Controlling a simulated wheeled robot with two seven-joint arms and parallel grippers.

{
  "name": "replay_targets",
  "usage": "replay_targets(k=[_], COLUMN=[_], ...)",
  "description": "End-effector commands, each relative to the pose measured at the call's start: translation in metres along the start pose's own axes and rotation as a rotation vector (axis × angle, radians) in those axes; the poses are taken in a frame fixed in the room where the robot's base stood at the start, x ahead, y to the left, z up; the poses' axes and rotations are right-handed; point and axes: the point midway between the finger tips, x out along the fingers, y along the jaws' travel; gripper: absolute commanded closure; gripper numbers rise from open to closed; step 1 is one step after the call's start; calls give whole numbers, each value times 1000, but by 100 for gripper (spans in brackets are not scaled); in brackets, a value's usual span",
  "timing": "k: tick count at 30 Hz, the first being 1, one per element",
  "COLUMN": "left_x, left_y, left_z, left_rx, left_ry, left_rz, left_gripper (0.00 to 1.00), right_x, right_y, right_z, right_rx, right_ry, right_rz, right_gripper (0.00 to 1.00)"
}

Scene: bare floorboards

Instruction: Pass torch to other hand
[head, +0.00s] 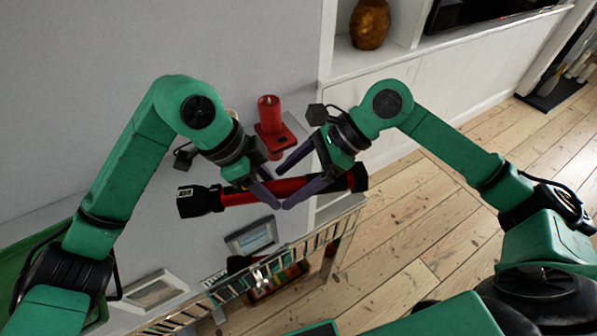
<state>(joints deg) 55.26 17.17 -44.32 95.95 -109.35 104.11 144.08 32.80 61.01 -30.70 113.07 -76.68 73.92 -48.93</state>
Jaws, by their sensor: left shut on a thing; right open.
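The torch (292,187) has a red body, a wide black head at the left and a black tail end at the right. It is held level in the air in the head view. My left gripper (268,183) is shut on the red body, right of the black head. My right gripper (284,188) is open, coming from the right with its purple fingers spread. Its lower finger crosses in front of the torch and its upper finger lies above it in the picture. I cannot tell whether either finger touches the torch. The two grippers' fingertips are very close together.
A red candle (269,112) on a red holder stands just behind the grippers. Picture frames (251,236) and a slatted, shiny-edged furniture piece (310,240) lie below the torch. A brown vase (370,24) stands on a white shelf. Wooden floor (420,230) is open at the right.

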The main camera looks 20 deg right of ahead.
Motion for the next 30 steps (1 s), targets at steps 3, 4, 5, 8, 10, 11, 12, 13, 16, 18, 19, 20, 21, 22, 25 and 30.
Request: replay_targets(k=[3, 4, 5, 8, 10, 11, 12, 13, 16, 18, 19, 20, 21, 22, 25, 30], left_x=[0, 0, 0, 0, 0, 0, 0, 0, 0, 0, 0, 0, 0, 0, -7, -44], left_y=[0, 0, 0, 0, 0, 0, 0, 0, 0, 0, 0, 0, 0, 0, 0, -2], left_z=[0, 0, 0, 0, 0, 0, 0, 0, 0, 0, 0, 0, 0, 0, 0, 0], left_rx=[1, 1, 1, 1, 1, 1, 2, 2, 1, 1, 1, 1, 1, 1, 0, 1], left_ry=[1, 1, 1, 1, 1, 1, 1, 1, 1, 1, 1, 0, 0, 0, 1, 0], left_rz=[-1, -1, -1, 0, 0, 1, 1, 1, 1, 0, 0, 0, 0, 0, -1, -6], left_gripper=[100, 100, 100, 100, 100, 47, 32, 20, 16, 16, 16, 16, 16, 16, 16, 16], right_x=[0, 0, 0, 0, -1, -1, -1, -1, -1, -1, -1, -1, -1, -1, -1, -1], right_y=[0, 0, 0, 0, 0, 0, 0, 0, 0, 0, 0, 0, 0, 0, 0, 0], right_z=[0, 0, 0, 0, 0, 0, 0, 0, 0, 0, 0, 0, 0, 0, 0, 0], right_rx=[0, 0, 0, 1, 1, 0, 0, 0, 0, 0, 0, 0, 0, 0, 0, 0], right_ry=[0, 0, 0, 0, 0, -1, -1, -2, -2, -2, -2, -1, -2, -2, -2, -2], right_rz=[0, 0, 0, 0, -1, -1, -2, -2, -1, -1, -1, -1, -1, -1, 0, 0], right_gripper=[31, 42, 53, 92, 100, 100, 100, 100, 100, 100, 100, 100, 100, 100, 100, 100])
